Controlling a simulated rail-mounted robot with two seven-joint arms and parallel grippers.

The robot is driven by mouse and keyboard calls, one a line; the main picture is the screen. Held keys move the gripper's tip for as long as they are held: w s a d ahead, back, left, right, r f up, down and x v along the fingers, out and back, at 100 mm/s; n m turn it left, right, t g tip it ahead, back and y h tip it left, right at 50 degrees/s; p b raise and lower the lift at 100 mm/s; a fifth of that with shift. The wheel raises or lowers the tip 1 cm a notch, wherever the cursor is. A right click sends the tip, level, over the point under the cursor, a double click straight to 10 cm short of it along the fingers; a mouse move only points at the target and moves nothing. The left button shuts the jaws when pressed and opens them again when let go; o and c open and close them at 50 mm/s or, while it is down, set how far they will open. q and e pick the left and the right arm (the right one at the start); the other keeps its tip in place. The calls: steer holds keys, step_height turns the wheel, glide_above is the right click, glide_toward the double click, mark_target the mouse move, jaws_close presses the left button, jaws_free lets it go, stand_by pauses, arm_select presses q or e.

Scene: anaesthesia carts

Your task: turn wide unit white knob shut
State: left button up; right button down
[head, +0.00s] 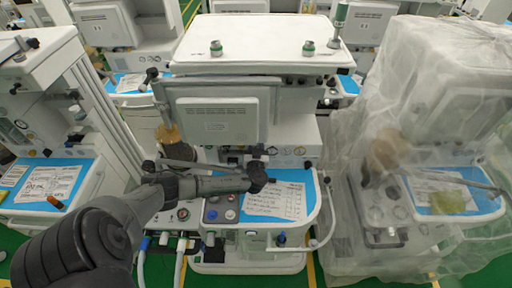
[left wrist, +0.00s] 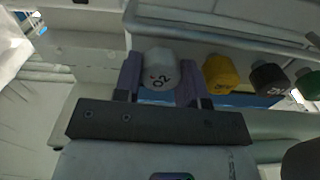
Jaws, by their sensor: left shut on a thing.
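The white knob (left wrist: 161,69), marked O2, sits between the two fingers of my left gripper (left wrist: 159,80) in the left wrist view. The fingers are shut on its sides. In the head view my left gripper (head: 258,178) reaches from the left to the front of the wide centre unit (head: 265,45), above its blue worktop (head: 308,178). The white knob cannot be made out there; my gripper and arm cover that area. My right gripper is in neither view.
To the right of the white knob are a yellow knob (left wrist: 219,74), a black knob (left wrist: 268,79) and a green knob (left wrist: 307,83) in a row. A sheet-covered unit (head: 425,130) stands right of the wide unit. Another unit (head: 45,100) stands at left.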

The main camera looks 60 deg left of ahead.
arm_select(q)
steer(key=shift+f, duration=0.1)
steer(key=m+b, duration=0.1)
steer(key=b, duration=0.5)
steer(key=shift+d+f+m, duration=0.1)
steer(key=shift+f+m, duration=0.2)
steer(key=shift+f, duration=0.1)
steer(key=shift+r+m, duration=0.25)
steer(key=shift+m, duration=0.05)
steer(key=shift+r+m, duration=0.15)
steer(key=shift+m, duration=0.75)
steer(key=shift+r, duration=0.1)
steer(key=o, duration=0.7)
steer(key=shift+c, duration=0.2)
